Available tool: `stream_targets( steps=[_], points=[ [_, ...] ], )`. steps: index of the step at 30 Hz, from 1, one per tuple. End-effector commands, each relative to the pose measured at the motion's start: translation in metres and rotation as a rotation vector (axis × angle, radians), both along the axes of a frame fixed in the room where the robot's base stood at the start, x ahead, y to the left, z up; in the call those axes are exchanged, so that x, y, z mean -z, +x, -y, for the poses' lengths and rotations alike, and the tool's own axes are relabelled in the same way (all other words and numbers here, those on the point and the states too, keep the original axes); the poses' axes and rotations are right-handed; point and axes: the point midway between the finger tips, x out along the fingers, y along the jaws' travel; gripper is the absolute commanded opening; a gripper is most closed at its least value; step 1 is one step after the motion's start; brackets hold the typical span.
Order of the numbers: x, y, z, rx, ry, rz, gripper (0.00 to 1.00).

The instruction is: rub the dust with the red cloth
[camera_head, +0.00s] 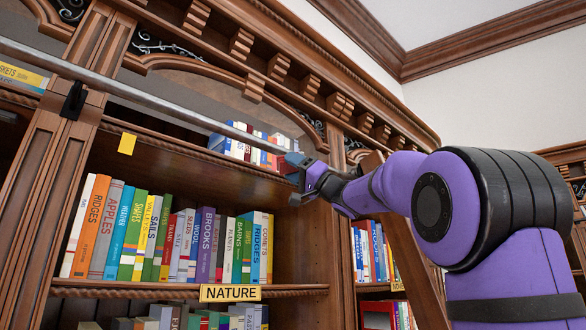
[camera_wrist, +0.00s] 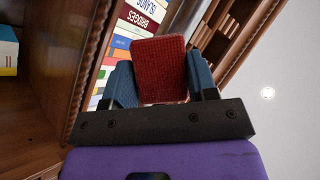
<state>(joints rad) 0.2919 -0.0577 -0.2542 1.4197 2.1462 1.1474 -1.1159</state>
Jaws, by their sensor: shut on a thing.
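The red cloth (camera_wrist: 160,72) is a folded, textured block in the wrist view. It sits between the two blue fingers of my gripper (camera_wrist: 162,85), which are shut on it. In the head view my gripper (camera_head: 298,180) is at the right end of the upper shelf, near the bookcase upright and just below the metal rail. The cloth is not clearly seen in the head view. I cannot make out any dust in either view.
A metal rail (camera_head: 180,102) runs across the bookcase front. More books (camera_head: 248,147) stand on the upper shelf behind my gripper. A yellow tag (camera_head: 127,143) is on the upper shelf's edge. A wooden ladder side (camera_head: 415,265) leans at right.

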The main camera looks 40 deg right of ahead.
Motion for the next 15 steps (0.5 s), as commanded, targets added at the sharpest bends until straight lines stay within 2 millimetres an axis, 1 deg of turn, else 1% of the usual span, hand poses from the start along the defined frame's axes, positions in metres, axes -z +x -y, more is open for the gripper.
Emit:
stream_targets(
  steps=[15],
  points=[
    [-0.0065, 0.0036, -0.0003, 0.000, 0.000, 0.000, 0.31]
  ],
)
